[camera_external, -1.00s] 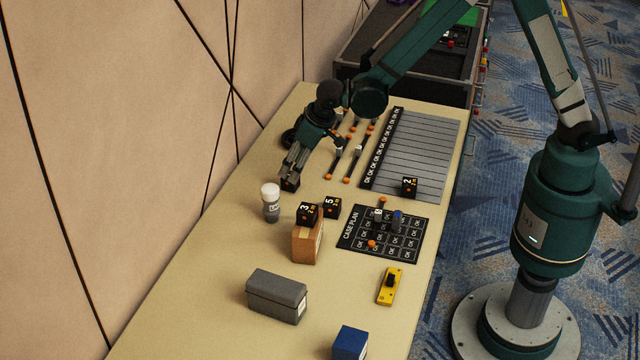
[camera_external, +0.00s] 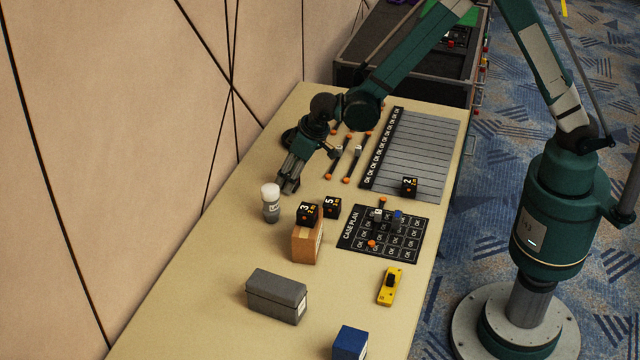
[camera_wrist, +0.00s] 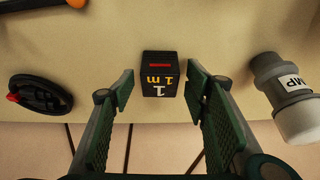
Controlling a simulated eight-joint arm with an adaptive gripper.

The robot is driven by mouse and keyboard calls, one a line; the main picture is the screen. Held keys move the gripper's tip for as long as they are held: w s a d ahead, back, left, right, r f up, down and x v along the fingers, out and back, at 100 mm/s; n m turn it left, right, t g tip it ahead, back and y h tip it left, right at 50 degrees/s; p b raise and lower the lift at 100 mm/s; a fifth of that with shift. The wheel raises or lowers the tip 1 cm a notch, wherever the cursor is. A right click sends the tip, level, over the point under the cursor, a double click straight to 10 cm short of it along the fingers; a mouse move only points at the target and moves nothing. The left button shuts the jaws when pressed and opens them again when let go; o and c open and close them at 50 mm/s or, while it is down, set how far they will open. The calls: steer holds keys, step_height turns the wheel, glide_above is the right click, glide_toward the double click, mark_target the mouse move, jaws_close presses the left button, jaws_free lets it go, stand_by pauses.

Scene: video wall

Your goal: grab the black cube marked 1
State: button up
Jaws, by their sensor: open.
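The black cube marked 1 (camera_wrist: 160,75) shows in the wrist view, with "1 m" in orange and white and a red bar on it. It sits on the table between the two fingers of my gripper (camera_wrist: 160,90), with a gap on each side. The fingers are open and do not touch it. In the external view my gripper (camera_external: 287,188) points down near the wall side of the table, and it hides the cube there.
In the external view, cubes 3 (camera_external: 307,213) and 5 (camera_external: 332,207) are nearby, cube 3 on a brown box (camera_external: 306,244). The wall is close.

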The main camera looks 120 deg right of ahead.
stand_by(0.5)
steer(key=c, duration=1)
steer(key=shift+r+p, duration=1.15)
steer(key=shift+r, duration=3.85)
